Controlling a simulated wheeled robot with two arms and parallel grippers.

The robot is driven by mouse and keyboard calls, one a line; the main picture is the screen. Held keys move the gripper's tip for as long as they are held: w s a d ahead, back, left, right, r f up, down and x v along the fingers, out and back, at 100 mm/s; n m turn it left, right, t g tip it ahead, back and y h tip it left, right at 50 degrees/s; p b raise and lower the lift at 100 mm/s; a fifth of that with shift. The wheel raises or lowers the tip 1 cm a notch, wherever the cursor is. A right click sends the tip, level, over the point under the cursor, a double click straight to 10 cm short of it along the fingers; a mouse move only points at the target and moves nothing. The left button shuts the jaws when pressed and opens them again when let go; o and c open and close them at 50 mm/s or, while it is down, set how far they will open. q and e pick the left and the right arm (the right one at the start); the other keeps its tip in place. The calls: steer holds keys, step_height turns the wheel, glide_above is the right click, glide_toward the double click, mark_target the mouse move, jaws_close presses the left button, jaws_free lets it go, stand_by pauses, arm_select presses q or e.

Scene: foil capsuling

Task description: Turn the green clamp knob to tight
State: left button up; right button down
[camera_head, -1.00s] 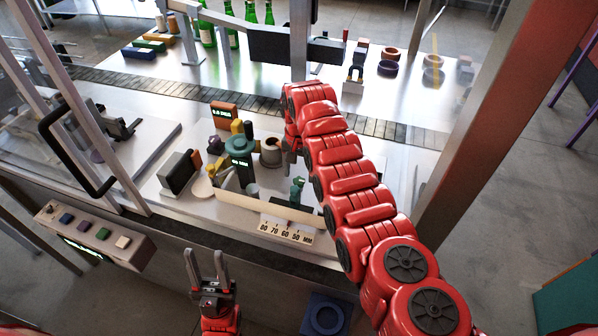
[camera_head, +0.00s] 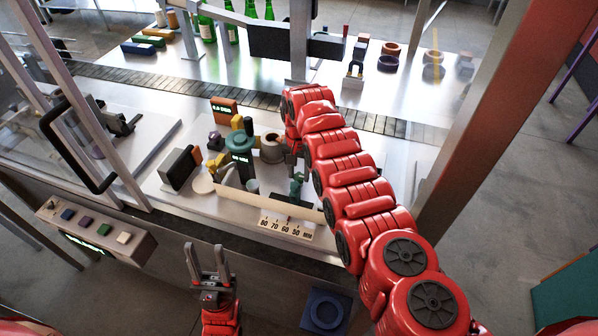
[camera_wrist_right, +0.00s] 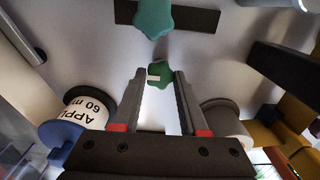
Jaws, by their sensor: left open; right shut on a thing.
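The green clamp knob (camera_wrist_right: 158,70), small, lobed and with a white mark on it, sits between the fingertips of my right gripper (camera_wrist_right: 160,76) in the right wrist view. The right gripper is shut on it. In the head view my right gripper (camera_head: 292,162) points down at the machine deck, and the knob in its grip is hidden there. A larger teal knob (camera_wrist_right: 153,16) stands just beyond the fingertips, over a dark slot; it also shows in the head view (camera_head: 297,186). My left gripper (camera_head: 208,262) is open and empty in front of the machine.
A teal-topped post with a display (camera_head: 239,143) and a grey cup-like part (camera_head: 271,147) stand left of my right gripper. A millimetre scale (camera_head: 286,228) lies along the deck's front. A button panel (camera_head: 95,232) is at the left. A metal upright (camera_head: 480,120) rises on the right.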

steer(key=shift+f+m+b, duration=0.2)
steer(key=shift+m+b, duration=0.2)
steer(key=shift+b, duration=0.25)
steer(key=m+b, duration=0.6)
steer(key=b, duration=0.2)
steer(key=shift+m+b, duration=0.3)
steer(key=shift+b, duration=0.1)
steer(key=shift+m+b, duration=0.65)
steer(key=shift+m, duration=0.25)
steer(key=shift+r+m, duration=0.1)
steer(key=shift+m, duration=0.3)
steer(key=shift+m+b, duration=0.3)
steer(key=shift+m, duration=0.6)
steer(key=m, duration=0.2)
steer(key=shift+r+m, duration=0.15)
steer(key=shift+m, duration=0.15)
steer(key=shift+m+p, duration=0.3)
steer(key=shift+m, duration=1.4)
